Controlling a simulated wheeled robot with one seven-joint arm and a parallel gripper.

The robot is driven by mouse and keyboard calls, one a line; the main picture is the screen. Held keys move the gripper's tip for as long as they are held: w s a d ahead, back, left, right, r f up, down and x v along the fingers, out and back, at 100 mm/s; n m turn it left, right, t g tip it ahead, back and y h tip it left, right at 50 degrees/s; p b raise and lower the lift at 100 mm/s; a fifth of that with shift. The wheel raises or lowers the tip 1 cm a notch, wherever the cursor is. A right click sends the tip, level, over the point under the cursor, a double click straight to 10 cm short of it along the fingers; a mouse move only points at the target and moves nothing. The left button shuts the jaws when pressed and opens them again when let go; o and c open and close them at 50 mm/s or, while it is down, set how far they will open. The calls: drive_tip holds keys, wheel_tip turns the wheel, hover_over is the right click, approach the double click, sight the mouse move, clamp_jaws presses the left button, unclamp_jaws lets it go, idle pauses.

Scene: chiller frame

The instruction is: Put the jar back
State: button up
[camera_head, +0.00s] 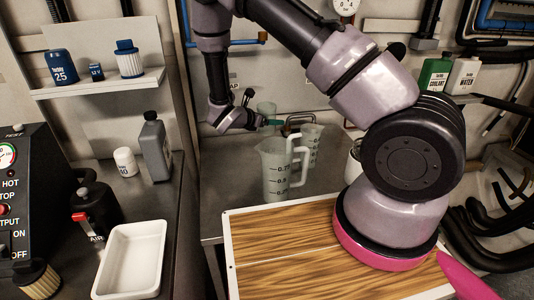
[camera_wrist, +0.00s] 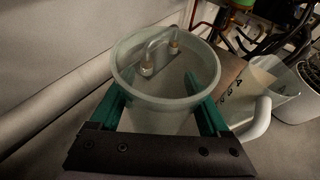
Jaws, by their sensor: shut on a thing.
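The jar is a translucent, round, open-topped vessel. In the wrist view the jar (camera_wrist: 160,118) stands upright between the two green fingers of my gripper (camera_wrist: 160,104), which are shut on its sides. A bent tube with two metal fittings shows through or behind its mouth. In the head view the jar (camera_head: 266,108) is small, at the back of the grey counter near the wall. My gripper (camera_head: 273,123) reaches it from the left and hides its lower part. I cannot tell whether its base touches the counter.
A measuring jug with a handle (camera_head: 274,172) stands in front of the jar, and another jug (camera_head: 311,143) stands to the right. A wooden board (camera_head: 280,240) lies nearer. A shelf (camera_head: 100,84) at left holds blue-and-white containers. A white tray (camera_head: 132,260) sits lower left.

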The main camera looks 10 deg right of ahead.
wheel_tip(320, 180, down, 10)
drive_tip(key=shift+r, duration=0.15)
idle(0.3)
drive_tip(key=o, duration=1.4)
drive_tip(key=shift+o, duration=0.2)
